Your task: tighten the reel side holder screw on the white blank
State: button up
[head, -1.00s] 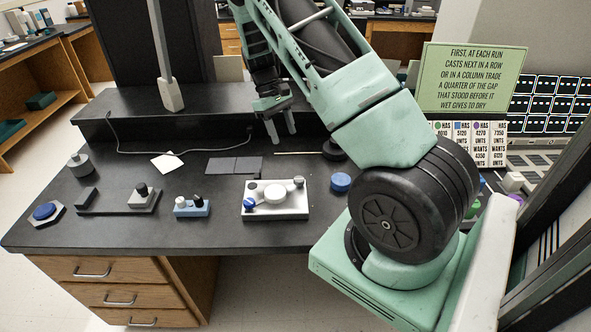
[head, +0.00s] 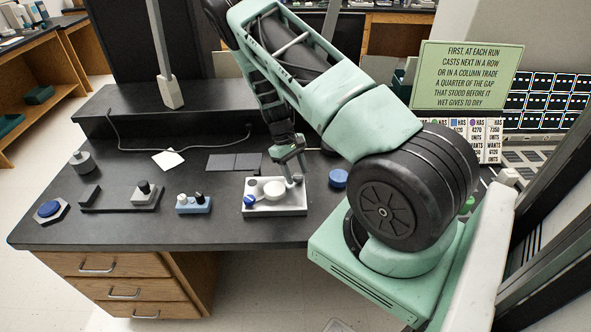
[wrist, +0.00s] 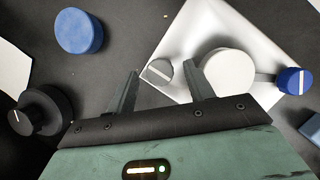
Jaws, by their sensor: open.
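The white blank (head: 274,189) is a round disc on a white tray-like fixture (head: 262,211); the wrist view shows it too (wrist: 229,73). A grey slotted screw (wrist: 158,71) stands beside the blank, on the side toward a black reel-like part (wrist: 42,112). A blue slotted screw (head: 249,200) sits on the opposite side and also shows in the wrist view (wrist: 294,80). My gripper (wrist: 162,70) is open, with its fingertips on either side of the grey screw in the picture; contact cannot be told. In the head view my gripper (head: 293,178) is over the fixture's right end.
A blue disc (head: 338,178) lies right of the fixture. A light-blue block with knobs (head: 193,206), a grey block with a dark knob (head: 146,195) and a blue button on a grey base (head: 49,209) stand to the left. The bench front (head: 200,235) is clear.

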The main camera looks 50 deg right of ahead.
jog(key=c, duration=1)
jog(key=m+b, duration=0.1)
jog(key=m+y+b, duration=0.1)
jog(key=m, duration=0.1)
jog(key=shift+d+m+t, duration=0.2)
jog(key=shift+m+t, duration=0.1)
jog(key=shift+d+m+t+y+b, duration=0.15)
jog(key=shift+m+y+b, duration=0.25)
jog(key=shift+m, duration=0.7)
jog(key=shift+m+t+y+b, duration=0.25)
jog(key=shift+m+y, duration=0.15)
jog(key=shift+m, duration=0.7)
jog(key=o, duration=1)
